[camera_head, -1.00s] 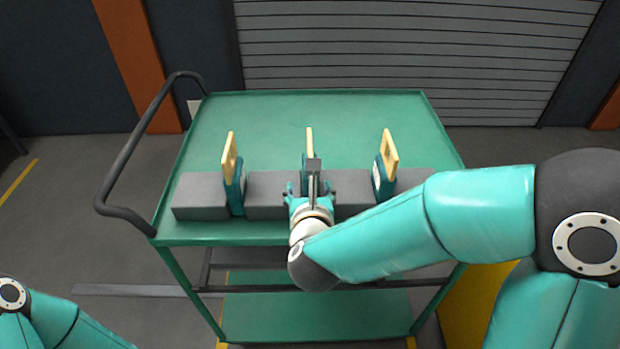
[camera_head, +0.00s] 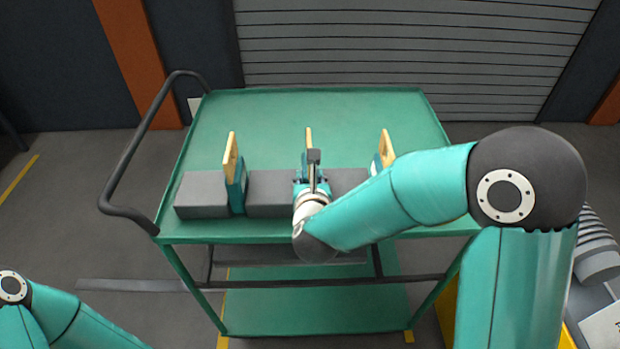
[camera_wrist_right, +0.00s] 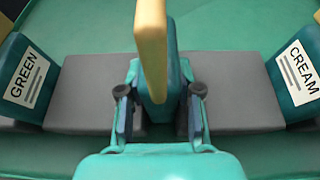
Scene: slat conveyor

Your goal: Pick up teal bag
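Three upright teal bags with tan tops stand among grey blocks on the green cart: a left one (camera_head: 236,188), a middle one and a right one (camera_head: 376,166). In the wrist view the left bag (camera_wrist_right: 22,80) is labelled GREEN and the right bag (camera_wrist_right: 298,72) CREAM. The middle bag (camera_wrist_right: 158,95) stands between the fingers of my right gripper (camera_wrist_right: 160,108), its label not visible. The fingers are open, one on each side of it, with a gap visible at least on the left. In the head view my arm largely hides this bag. My left gripper is out of view.
Grey blocks (camera_head: 203,194) fill the spaces between the bags. The green cart top (camera_head: 270,120) is clear behind them. A dark handle (camera_head: 135,150) rises at the cart's left end. A slatted shutter (camera_head: 400,60) stands behind.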

